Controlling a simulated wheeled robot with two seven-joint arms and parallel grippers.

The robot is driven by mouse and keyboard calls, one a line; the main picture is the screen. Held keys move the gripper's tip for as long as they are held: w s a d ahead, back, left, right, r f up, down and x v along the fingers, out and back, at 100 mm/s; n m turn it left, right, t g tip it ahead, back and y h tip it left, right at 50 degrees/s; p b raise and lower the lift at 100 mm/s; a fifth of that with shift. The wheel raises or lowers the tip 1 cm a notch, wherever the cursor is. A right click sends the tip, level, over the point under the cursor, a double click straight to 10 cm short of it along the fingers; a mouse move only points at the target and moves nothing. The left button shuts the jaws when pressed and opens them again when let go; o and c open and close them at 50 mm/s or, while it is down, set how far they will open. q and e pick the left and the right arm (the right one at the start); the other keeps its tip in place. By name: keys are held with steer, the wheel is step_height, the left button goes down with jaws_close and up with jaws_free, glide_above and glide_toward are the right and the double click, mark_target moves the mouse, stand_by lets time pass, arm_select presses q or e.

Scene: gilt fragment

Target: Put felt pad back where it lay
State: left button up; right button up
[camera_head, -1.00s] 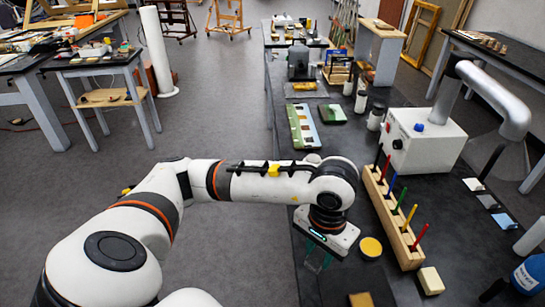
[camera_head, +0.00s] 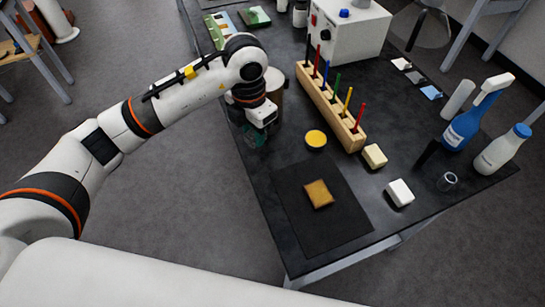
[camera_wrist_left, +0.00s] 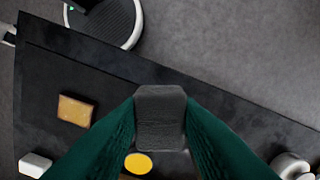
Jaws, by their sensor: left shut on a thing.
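My left gripper (camera_head: 257,138) is above the left edge of the dark table, left of the round yellow thing. In the left wrist view its green fingers (camera_wrist_left: 160,122) are shut on the dark grey felt pad (camera_wrist_left: 160,105), one finger on each side. I cannot make out the pad in the head view. The gold-brown gilt fragment (camera_head: 318,194) lies on a black mat (camera_head: 340,228) near the table's front corner. It also shows in the left wrist view (camera_wrist_left: 75,110), left of the held pad. My right gripper is not in view.
A wooden rack (camera_head: 330,108) of coloured-handled tools stands behind the yellow round thing (camera_head: 316,139).

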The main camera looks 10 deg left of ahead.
mark_target(274, 158)
arm_select(q)
steer(key=w+d+f+n+b, duration=0.1)
steer(key=w+d+n, duration=0.1)
steer(key=n, duration=0.7)
steer(key=w+d+f+n, duration=0.1)
steer(key=w+d+n, duration=0.15)
steer(key=n, duration=0.65)
steer(key=f, duration=0.3)
steer(key=f+p, duration=0.1)
steer(key=f, duration=0.5)
steer(key=shift+a+f+p, duration=0.1)
steer(key=shift+a+p, duration=0.2)
steer(key=shift+a, duration=0.1)
steer(key=shift+w+f, duration=0.1)
steer(key=shift+f, duration=0.2)
steer(key=shift+f, duration=0.1)
steer(key=shift+f, duration=0.15)
steer(key=o, duration=0.9)
